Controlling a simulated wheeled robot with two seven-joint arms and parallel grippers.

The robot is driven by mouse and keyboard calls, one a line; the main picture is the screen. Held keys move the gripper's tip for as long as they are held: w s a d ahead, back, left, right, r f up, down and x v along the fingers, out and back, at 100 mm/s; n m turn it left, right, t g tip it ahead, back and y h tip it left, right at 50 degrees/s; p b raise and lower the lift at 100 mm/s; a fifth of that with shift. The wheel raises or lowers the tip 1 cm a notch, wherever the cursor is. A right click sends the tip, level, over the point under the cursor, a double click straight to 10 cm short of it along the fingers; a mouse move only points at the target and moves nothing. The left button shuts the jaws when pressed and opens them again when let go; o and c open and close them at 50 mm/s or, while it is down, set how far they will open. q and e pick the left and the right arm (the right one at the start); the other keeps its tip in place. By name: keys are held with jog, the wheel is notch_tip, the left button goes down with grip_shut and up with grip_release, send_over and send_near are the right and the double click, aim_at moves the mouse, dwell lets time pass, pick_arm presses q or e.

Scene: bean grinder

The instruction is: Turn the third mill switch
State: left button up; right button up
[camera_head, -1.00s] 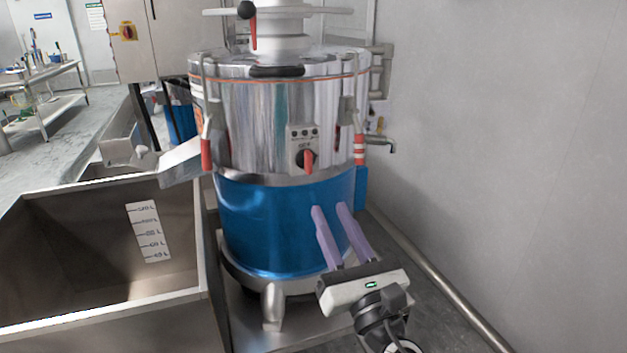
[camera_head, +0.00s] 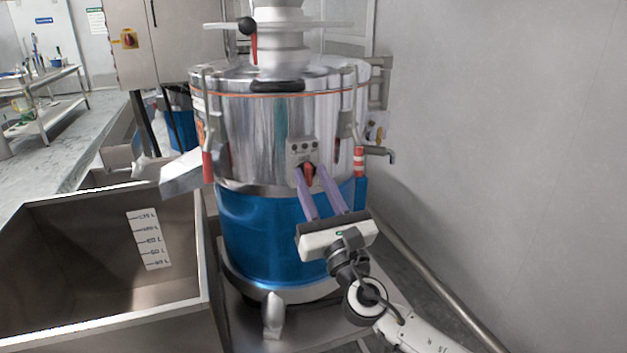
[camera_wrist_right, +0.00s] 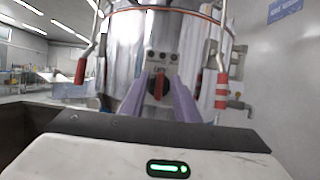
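The mill (camera_head: 275,235) is a silver and blue drum. On its front is a small grey panel with a red rotary switch (camera_head: 309,174), which also shows in the right wrist view (camera_wrist_right: 159,86). My right gripper (camera_head: 310,172) is at the panel, with its two purple fingers pointing up and apart. In the right wrist view the fingertips (camera_wrist_right: 160,84) lie on either side of the red knob. I cannot tell whether they touch it. My left gripper is not in view.
A deep steel bin (camera_head: 95,265) with a volume scale stands left of the mill. A plain grey wall (camera_head: 500,150) is on the right. Red-handled clamps (camera_head: 207,166) and a side tap (camera_head: 380,151) stick out from the drum.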

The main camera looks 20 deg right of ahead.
grip_shut()
